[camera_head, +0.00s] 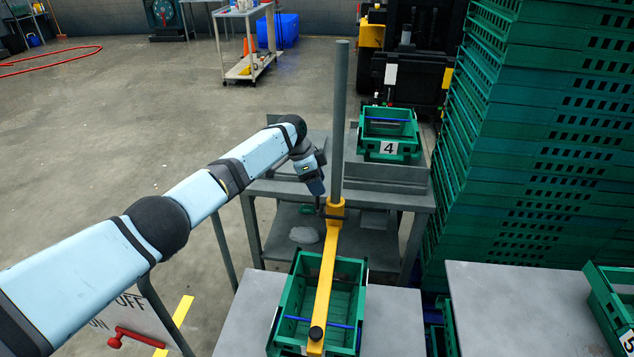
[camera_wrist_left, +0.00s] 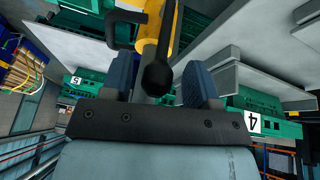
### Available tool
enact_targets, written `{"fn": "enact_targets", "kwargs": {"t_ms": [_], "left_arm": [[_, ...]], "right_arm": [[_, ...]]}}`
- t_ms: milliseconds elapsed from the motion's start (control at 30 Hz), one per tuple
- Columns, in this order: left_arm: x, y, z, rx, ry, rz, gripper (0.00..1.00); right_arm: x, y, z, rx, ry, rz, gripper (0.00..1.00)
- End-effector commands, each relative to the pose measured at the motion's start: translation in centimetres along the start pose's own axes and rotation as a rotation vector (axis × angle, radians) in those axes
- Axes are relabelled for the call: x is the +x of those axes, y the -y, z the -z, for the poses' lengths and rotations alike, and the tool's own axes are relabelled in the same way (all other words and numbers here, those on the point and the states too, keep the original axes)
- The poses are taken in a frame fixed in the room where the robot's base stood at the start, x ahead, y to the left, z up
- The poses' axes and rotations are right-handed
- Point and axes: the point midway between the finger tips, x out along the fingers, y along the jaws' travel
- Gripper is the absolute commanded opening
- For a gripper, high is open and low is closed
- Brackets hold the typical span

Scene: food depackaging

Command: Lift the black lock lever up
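The black lock lever (camera_wrist_left: 157,76) shows in the left wrist view, its rounded end between the two blue fingers of my left gripper (camera_wrist_left: 158,85). Gaps show on both sides of the lever, so the gripper is open around it. The lever sits at the yellow arm (camera_wrist_left: 170,22), which is clamped to a grey upright pole (camera_head: 339,120). In the head view my left gripper (camera_head: 319,200) is beside the yellow collar, and the lever there is too small to make out clearly. My right gripper is not in view.
A green crate (camera_head: 290,290) stands under the yellow arm, which ends in a black knob (camera_head: 316,333). Another green crate numbered 4 (camera_head: 388,150) is on the table behind. Tall green crate stacks (camera_head: 540,150) rise at right. A sign with a red handle (camera_head: 140,337) is at lower left.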

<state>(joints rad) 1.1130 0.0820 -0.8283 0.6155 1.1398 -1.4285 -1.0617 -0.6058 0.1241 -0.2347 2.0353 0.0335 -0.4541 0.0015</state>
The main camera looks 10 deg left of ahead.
Motion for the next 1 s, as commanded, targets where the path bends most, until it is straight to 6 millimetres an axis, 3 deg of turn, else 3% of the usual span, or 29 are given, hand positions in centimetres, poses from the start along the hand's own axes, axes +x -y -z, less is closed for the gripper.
{"fn": "enact_targets", "kwargs": {"t_ms": [267, 700, 1000], "left_arm": [[-1.2, 0.0, -0.1, 0.0, 0.0, 0.0, 0.55], [-10.6, 0.1, 0.0, 0.0, -0.001, 0.002, 0.55], [-13.7, 0.0, 0.0, 0.0, 0.0, 0.0, 0.55]], "right_arm": [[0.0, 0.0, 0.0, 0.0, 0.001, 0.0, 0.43], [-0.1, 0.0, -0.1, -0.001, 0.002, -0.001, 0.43], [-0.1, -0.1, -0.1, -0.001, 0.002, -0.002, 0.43]]}}
